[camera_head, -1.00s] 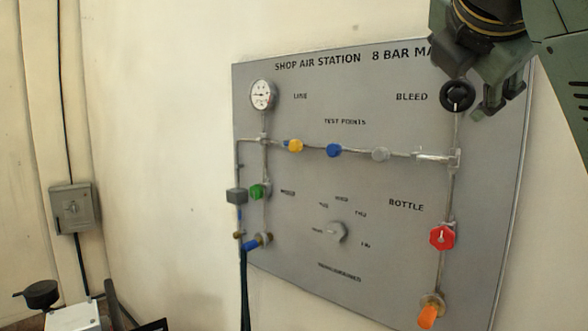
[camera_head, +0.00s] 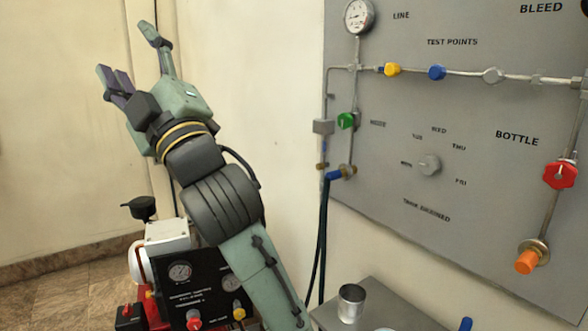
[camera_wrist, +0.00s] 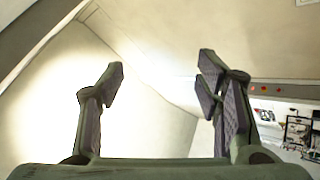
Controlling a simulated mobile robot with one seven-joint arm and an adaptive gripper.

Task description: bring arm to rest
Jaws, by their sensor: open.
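My arm is raised on the left of the head view, with my gripper (camera_head: 138,62) at its upper end in front of the bare wall. The gripper's fingers are spread apart and hold nothing. In the wrist view my gripper (camera_wrist: 160,95) also shows open, with only wall and ceiling between and beyond its fingers. The gripper is well clear of the grey air station panel (camera_head: 385,130), which stands to the right.
The panel carries a gauge (camera_head: 358,16), a red knob (camera_head: 560,174) and an orange fitting (camera_head: 528,260). A gauge unit (camera_head: 180,285) stands below my arm. A metal cup (camera_head: 351,303) sits on a grey table (camera_head: 385,312) at the bottom. A dark hose (camera_head: 322,240) hangs beside the panel.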

